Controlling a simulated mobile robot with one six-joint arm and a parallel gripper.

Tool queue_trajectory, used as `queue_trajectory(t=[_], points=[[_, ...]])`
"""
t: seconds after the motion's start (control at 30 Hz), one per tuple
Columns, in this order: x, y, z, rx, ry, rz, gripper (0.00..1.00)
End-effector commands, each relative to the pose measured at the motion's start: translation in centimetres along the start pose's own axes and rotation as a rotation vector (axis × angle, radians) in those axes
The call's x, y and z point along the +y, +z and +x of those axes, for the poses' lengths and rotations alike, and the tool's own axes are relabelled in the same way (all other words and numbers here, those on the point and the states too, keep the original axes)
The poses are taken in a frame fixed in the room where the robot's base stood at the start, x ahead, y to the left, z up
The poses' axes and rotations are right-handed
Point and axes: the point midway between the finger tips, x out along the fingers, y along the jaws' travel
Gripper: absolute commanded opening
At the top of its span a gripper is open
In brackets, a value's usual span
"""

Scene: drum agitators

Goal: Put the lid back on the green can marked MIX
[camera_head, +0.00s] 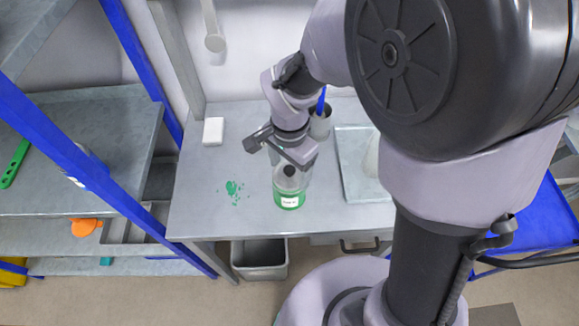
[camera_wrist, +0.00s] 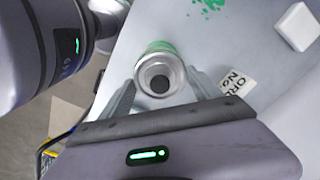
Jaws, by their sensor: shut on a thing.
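The green can (camera_head: 289,192) stands upright on the grey bench, with a white label whose text is too small to read. In the wrist view a little of its green side (camera_wrist: 155,46) shows behind the silver lid. The round silver lid (camera_wrist: 158,72) with a dark knob is between my fingers, and the knob also shows in the head view. My gripper (camera_head: 289,165) is directly above the can, pointing down, and shut on the lid. Both fingers flank the lid in the wrist view. Whether the lid touches the can's rim I cannot tell.
Green spilled paint (camera_head: 234,190) and a white block (camera_head: 213,131) lie left of the can. A grey cup (camera_head: 320,124) with a blue item stands behind, and a metal tray (camera_head: 352,165) lies to the right. A printed card (camera_wrist: 236,80) lies near the can. A bin (camera_head: 259,258) stands below the bench.

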Motion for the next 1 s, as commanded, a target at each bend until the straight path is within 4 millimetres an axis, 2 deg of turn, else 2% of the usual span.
queue_trajectory(t=[0.2, 0.23, 0.33, 0.83, 1.0], points=[[0.0, 0.0, 0.0, 0.0, 0.0, 0.0, 0.34], [0.0, 0.0, 0.0, 0.0, 0.0, 0.0, 0.78], [0.0, 0.0, 0.0, 0.0, 0.0, 0.0, 0.98], [0.0, 0.0, -0.1, 0.0, 0.0, 0.0, 1.0], [0.0, 0.0, -1.2, 0.0, 0.0, 0.0, 1.0]])
